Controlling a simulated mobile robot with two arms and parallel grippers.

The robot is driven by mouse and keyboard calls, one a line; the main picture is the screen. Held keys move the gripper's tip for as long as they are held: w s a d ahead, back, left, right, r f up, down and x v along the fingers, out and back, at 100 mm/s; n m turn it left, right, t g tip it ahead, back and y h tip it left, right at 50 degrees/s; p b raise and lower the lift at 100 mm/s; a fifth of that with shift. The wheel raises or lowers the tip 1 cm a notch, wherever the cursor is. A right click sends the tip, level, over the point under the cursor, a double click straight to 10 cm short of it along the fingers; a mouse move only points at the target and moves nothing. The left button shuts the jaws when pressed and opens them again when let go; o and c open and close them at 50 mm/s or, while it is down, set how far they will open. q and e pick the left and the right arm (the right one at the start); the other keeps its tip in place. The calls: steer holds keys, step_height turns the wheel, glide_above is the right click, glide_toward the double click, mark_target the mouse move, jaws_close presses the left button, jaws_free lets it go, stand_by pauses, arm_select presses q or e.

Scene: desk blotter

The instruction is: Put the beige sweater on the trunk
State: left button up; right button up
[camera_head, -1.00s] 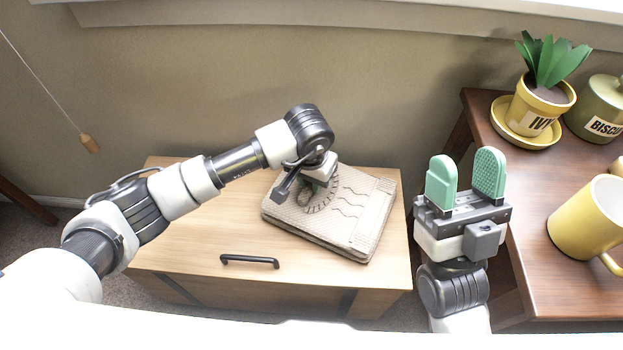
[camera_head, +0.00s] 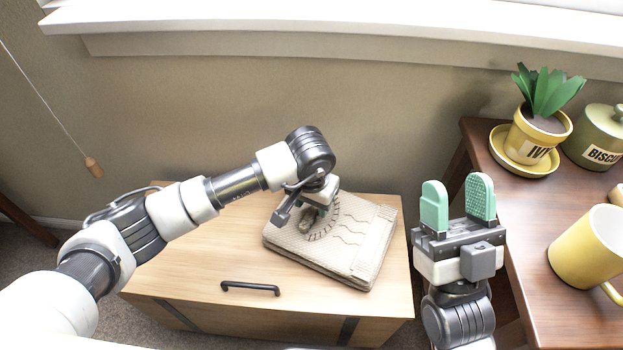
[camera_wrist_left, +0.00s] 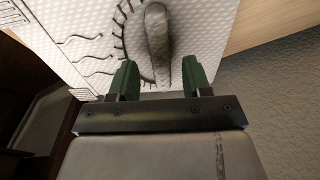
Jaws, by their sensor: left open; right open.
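The beige sweater (camera_head: 352,245) lies folded flat on the top of the wooden trunk (camera_head: 215,255), towards its right side. It has dark wavy lines and a round stitched pattern. My left gripper (camera_head: 318,212) is over the sweater's upper left part, pointing down, with its fingertips partly hidden by the wrist. In the left wrist view its green fingers (camera_wrist_left: 162,82) are apart, and the sweater (camera_wrist_left: 95,40) shows beyond them. I cannot tell whether they touch the cloth. My right gripper (camera_head: 458,205) is open and empty, pointing up, to the right of the trunk.
A brown desk (camera_head: 520,220) at the right holds a yellow mug (camera_head: 585,250), a potted plant (camera_head: 540,125) on a saucer and a green biscuit jar (camera_head: 598,140). A black handle (camera_head: 250,288) is on the trunk. The trunk's left top is clear beneath my left arm.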

arm_select(q)
step_height(320, 180, up, 10)
steer(key=s+p, duration=0.1)
steer(key=p, duration=0.1)
steer(key=shift+a+r+p, duration=0.15)
steer(key=shift+p, duration=0.15)
arm_select(e)
steer(key=w+f+g+h, duration=0.3)
steer(key=w+f+g, duration=0.1)
steer(key=f+g, duration=0.3)
steer(key=shift+w+g, duration=0.25)
steer(key=shift+g, duration=0.05)
